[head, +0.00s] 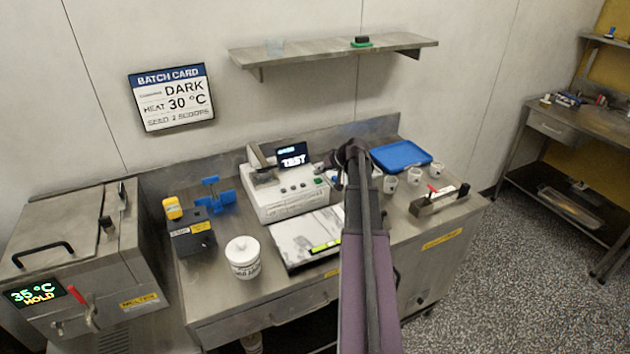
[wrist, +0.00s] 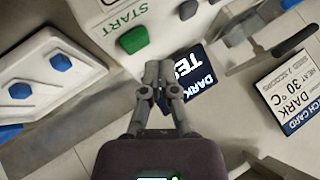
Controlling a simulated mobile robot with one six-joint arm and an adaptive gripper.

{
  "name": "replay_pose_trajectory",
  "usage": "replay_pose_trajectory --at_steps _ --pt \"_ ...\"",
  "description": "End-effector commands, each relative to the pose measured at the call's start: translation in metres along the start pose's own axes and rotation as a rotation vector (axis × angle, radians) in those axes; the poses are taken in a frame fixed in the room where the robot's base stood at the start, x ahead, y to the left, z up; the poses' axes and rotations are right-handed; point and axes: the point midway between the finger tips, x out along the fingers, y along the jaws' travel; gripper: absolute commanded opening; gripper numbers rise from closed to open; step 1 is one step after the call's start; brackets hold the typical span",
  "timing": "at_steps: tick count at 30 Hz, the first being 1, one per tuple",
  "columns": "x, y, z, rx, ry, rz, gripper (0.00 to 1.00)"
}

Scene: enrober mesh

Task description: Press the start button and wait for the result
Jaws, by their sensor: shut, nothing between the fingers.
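A white tester (head: 290,200) stands on the steel bench, with a dark display (head: 293,155) reading "TEST". In the wrist view the display (wrist: 200,75) shows "DARK" and larger letters, partly covered. The green start button (wrist: 133,40) sits on the white casing under the printed word "START". It is small at the tester's right front in the head view (head: 318,181). My gripper (wrist: 160,68) is shut and empty, its fingertips close beside the button in the picture. I cannot tell whether they touch it. In the head view my gripper (head: 345,160) is mostly hidden by my wrist.
A batch card (head: 172,98) on the wall reads DARK, 30 °C. The melter (head: 80,260) at left displays 35 °C HOLD. A white tub (head: 243,258), blue tray (head: 400,157) and several white cups (head: 390,184) are on the bench. A shelf (head: 330,52) hangs above.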

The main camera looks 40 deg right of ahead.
Motion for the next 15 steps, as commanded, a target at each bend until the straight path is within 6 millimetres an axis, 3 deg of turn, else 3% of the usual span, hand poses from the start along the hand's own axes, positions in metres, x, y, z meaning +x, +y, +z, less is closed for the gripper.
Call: replay_pose_trajectory --at_steps 15 --pt "-0.028 -0.020 -0.020 0.000 0.000 0.000 0.00"
